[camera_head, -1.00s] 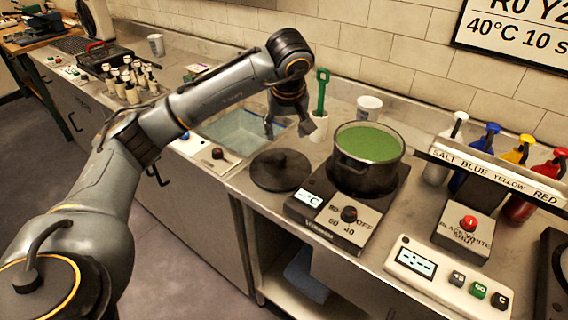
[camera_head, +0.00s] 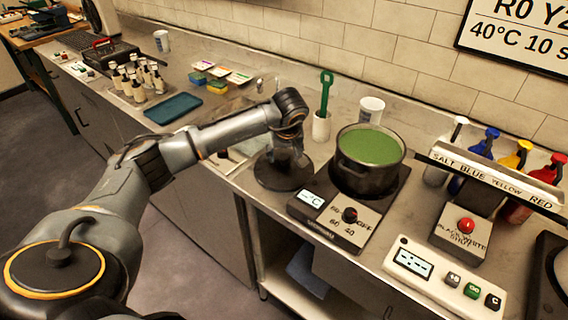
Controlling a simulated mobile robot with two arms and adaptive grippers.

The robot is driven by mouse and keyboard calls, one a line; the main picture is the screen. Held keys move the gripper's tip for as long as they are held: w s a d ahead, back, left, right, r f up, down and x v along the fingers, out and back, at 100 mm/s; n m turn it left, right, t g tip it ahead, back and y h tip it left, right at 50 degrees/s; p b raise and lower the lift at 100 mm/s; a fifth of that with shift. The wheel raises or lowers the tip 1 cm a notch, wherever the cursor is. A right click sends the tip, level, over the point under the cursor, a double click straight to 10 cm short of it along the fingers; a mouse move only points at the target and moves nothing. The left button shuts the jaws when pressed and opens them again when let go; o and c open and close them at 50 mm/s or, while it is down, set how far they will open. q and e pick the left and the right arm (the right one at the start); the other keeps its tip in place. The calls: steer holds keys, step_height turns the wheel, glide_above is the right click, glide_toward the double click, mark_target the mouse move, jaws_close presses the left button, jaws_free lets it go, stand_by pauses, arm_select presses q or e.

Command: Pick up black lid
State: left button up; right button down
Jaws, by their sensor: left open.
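The black lid (camera_head: 268,178) is a dark round disc lying flat on the counter, just left of the hotplate. My left gripper (camera_head: 288,163) is over the lid, pointing down, with its fingers close to the middle of it. The fingers are open. The gripper hides the lid's centre and its knob, and I cannot tell whether the fingers touch it. My right gripper does not show.
A pot of green liquid (camera_head: 368,174) stands on the hotplate (camera_head: 343,222) right beside the lid. A white cup with a green tool (camera_head: 321,126) stands behind. Bottles, a red-button box (camera_head: 463,235) and a control panel (camera_head: 440,278) fill the right side.

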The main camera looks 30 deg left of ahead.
arm_select(q)
steer(key=shift+w+a+f, duration=0.1)
steer(key=shift+f, duration=0.3)
jaws_close()
steer(key=shift+r, duration=0.1)
